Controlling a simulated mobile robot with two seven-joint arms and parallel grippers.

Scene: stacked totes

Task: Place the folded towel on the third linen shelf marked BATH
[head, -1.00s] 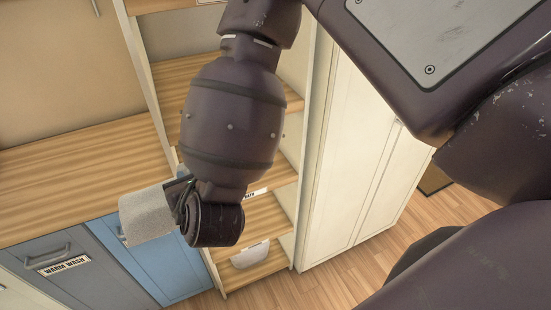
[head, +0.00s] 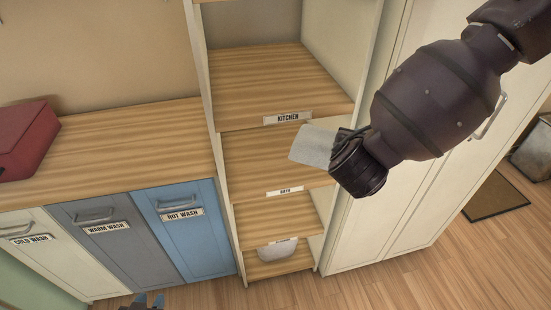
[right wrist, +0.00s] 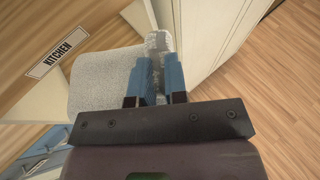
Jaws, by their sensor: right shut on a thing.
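The folded towel (head: 312,147), pale grey and fuzzy, is held by my right gripper (head: 345,150) in front of the linen shelves, tilted. In the head view it overlaps the right part of the BATH shelf (head: 265,165), below the KITCHEN label; its depth relative to the shelf edge is unclear. The BATH label (head: 285,191) is on that shelf's front edge. In the right wrist view the blue fingers (right wrist: 158,80) are shut on the towel (right wrist: 105,85).
The KITCHEN shelf (head: 275,85) above looks empty. A pale item (head: 277,251) sits on a lower shelf. Left stand a wooden counter (head: 120,140) with a red box (head: 25,140) and several hamper doors. A tall cream cabinet (head: 400,210) stands right. The BATH shelf's visible surface is bare.

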